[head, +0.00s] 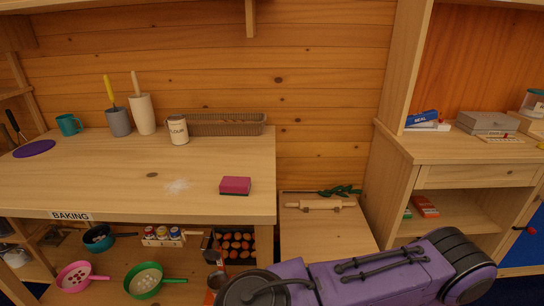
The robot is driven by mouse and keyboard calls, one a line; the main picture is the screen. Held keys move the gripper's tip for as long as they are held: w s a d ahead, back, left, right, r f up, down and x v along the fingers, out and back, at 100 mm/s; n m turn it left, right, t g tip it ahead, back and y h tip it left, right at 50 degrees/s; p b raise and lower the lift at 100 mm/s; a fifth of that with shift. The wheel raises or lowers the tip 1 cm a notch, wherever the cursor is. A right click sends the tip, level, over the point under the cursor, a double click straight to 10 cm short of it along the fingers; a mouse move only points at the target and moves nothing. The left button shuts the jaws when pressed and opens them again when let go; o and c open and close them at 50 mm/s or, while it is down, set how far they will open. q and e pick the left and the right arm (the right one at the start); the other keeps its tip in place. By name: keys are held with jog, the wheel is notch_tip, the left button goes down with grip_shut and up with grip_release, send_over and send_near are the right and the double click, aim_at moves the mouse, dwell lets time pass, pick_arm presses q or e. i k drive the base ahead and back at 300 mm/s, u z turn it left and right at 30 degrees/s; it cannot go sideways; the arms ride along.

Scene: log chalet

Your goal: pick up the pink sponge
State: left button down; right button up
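The pink sponge (235,184) lies flat on the wooden counter (110,185), close to its front right corner. It has a dark lower layer along its front edge. Nothing covers it and no gripper touches it. One of my purple arms crosses the bottom of the head view, below and to the right of the sponge. Neither of my grippers is in view.
A flour canister (178,131), a wicker basket (225,125), two utensil holders and a teal mug (69,125) stand along the counter's back. The counter around the sponge is clear. Pans and an egg crate (234,245) sit on the shelf below.

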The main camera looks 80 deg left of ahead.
aim_at(230, 185)
jog(key=u, duration=1.65)
